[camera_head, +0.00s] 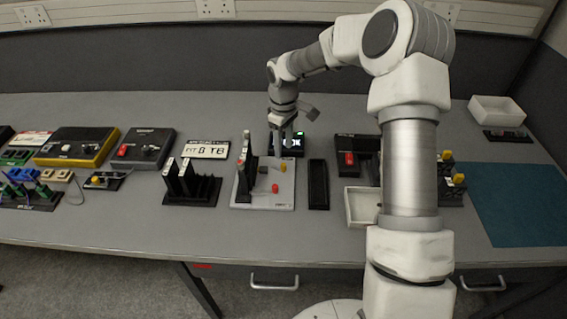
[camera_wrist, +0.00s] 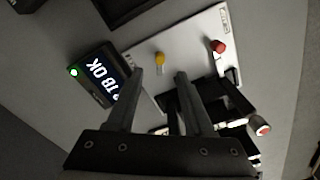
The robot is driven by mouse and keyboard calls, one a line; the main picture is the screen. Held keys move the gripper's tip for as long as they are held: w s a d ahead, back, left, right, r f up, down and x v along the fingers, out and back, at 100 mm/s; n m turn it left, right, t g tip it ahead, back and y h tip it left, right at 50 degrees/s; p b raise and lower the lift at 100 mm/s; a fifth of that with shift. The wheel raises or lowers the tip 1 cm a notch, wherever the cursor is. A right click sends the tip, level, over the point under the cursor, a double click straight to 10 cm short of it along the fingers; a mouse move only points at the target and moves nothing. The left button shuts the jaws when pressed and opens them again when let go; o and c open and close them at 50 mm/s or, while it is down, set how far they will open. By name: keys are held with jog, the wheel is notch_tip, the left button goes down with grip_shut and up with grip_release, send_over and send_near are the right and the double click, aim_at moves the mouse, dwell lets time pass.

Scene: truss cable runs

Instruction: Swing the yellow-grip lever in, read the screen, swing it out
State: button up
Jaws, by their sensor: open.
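The yellow-grip lever (camera_head: 283,167) is on a pale board (camera_head: 262,202); its grip also shows in the wrist view (camera_wrist: 159,57). A red-grip lever (camera_head: 275,188) is on the same board, nearer the front edge; it shows in the wrist view (camera_wrist: 217,46). The small black screen (camera_wrist: 101,76) has a lit green lamp and text ending "TB OK"; its start is cut off by my finger. In the head view the screen (camera_head: 295,144) is partly hidden by my gripper (camera_head: 284,134). My gripper is open and empty, its fingertips (camera_wrist: 160,73) just short of the yellow grip.
Upright black modules (camera_head: 245,172) stand on the board's left side. A label plate (camera_head: 207,149) reads "FIT 8 TB". A black tray (camera_head: 318,185) and a white tray (camera_head: 360,206) lie to the right. A teal mat (camera_head: 515,204) is clear at far right.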

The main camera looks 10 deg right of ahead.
aim_at(284, 164)
notch_tip(284, 164, down, 7)
jog(key=shift+f, duration=0.1)
dwell(0.3)
grip_shut()
